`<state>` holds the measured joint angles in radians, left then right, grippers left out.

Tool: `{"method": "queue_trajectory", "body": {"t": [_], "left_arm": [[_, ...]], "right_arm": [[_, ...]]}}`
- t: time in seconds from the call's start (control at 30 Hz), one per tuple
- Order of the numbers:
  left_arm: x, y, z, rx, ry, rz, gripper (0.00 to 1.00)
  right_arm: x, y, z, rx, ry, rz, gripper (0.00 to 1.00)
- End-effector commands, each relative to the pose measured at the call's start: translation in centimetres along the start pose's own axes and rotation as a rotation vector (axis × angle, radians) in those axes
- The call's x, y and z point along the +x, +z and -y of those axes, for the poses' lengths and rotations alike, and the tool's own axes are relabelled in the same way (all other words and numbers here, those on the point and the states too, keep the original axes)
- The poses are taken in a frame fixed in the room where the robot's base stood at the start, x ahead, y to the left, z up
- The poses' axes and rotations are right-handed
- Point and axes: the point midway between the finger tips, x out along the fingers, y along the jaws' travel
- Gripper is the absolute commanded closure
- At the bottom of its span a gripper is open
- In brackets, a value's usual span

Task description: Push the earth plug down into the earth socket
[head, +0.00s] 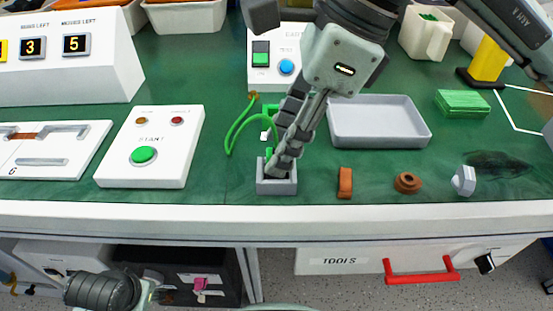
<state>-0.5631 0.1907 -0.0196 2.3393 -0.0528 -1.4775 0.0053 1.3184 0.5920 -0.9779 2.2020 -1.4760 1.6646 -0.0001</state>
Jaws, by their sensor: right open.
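The earth socket (276,187) is a small grey open-topped block near the table's front edge. The earth plug (268,153) shows as green and white bits just above or in the socket, mostly hidden behind my gripper. A green cable (233,138) loops from it back to the table. My right gripper (277,169) reaches down from the upper right. It is open, with its fingertips at the socket's top. I cannot tell how deep the plug sits or whether the fingers touch it. My left gripper's fingers are not visible; only part of my left arm shows at lower left.
A grey tray (421,137) lies right of my gripper. A brown block (345,183), a brown ring (407,175) and a grey nut (463,181) line the front. A white START box (116,168) stands left, and a switch box (260,78) behind.

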Motion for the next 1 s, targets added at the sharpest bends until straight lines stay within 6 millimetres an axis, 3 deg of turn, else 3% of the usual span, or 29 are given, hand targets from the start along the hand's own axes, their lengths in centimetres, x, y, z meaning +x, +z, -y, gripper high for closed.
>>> {"method": "queue_trajectory", "body": {"t": [0.13, 0.4, 0.73, 1.0], "left_arm": [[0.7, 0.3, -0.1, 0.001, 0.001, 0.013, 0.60], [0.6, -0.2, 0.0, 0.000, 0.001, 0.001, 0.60], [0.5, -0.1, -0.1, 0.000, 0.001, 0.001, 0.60], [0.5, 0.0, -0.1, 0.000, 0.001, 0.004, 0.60]], "right_arm": [[1.5, 0.0, 0.0, -0.001, 0.001, 0.001, 0.59], [1.8, 0.1, 0.0, -0.001, 0.000, 0.002, 0.60], [1.7, 0.0, 0.0, -0.001, 0.000, 0.002, 1.00], [1.7, 0.1, 0.0, -0.001, 0.000, 0.002, 1.00]]}}
